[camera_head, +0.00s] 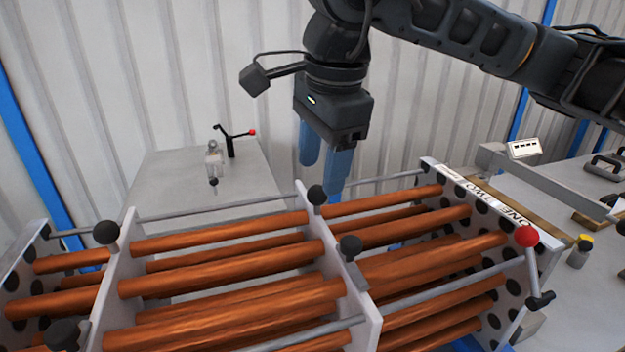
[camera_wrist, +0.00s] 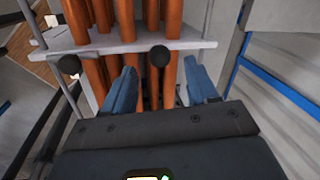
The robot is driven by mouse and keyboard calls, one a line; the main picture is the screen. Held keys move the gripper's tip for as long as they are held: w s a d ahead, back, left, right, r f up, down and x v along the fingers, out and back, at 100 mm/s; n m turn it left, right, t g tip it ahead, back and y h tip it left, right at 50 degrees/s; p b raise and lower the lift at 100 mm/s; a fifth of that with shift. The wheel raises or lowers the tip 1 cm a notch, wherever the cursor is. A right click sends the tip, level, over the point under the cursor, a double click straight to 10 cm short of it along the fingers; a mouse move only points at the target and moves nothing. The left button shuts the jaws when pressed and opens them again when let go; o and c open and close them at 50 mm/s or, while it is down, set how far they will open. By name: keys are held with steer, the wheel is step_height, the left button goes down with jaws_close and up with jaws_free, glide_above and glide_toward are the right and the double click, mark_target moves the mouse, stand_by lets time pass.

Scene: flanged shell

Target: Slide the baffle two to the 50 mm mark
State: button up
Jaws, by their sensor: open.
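My gripper (camera_head: 325,168) is open, with two blue fingers pointing down above the far side of the shell. A white middle baffle plate (camera_head: 335,262) stands across the copper tubes, with black knobs (camera_head: 316,195) (camera_head: 350,247) on its top edge. A second white plate (camera_head: 112,290) stands further left, also with black knobs (camera_head: 105,232). I cannot tell which plate is baffle two. In the wrist view, my open gripper (camera_wrist: 162,82) has a baffle plate (camera_wrist: 115,48) ahead, and one black knob (camera_wrist: 159,56) appears between its fingertips. No contact shows. No 50 mm mark is readable.
Copper tubes (camera_head: 225,230) run through the plates, with grey rods alongside. The right end plate (camera_head: 480,195) carries ONE and TWO labels. A grey table (camera_head: 165,185) behind holds a small clamp (camera_head: 213,160).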

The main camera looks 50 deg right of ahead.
mark_target(318, 186)
steer(key=shift+w+d+f, duration=0.1)
steer(key=shift+w+f, duration=0.1)
steer(key=shift+f, duration=0.9)
steer(key=shift+w+d+f, duration=0.1)
steer(key=shift+w+f, duration=0.05)
steer(key=shift+f, duration=0.9)
jaws_close()
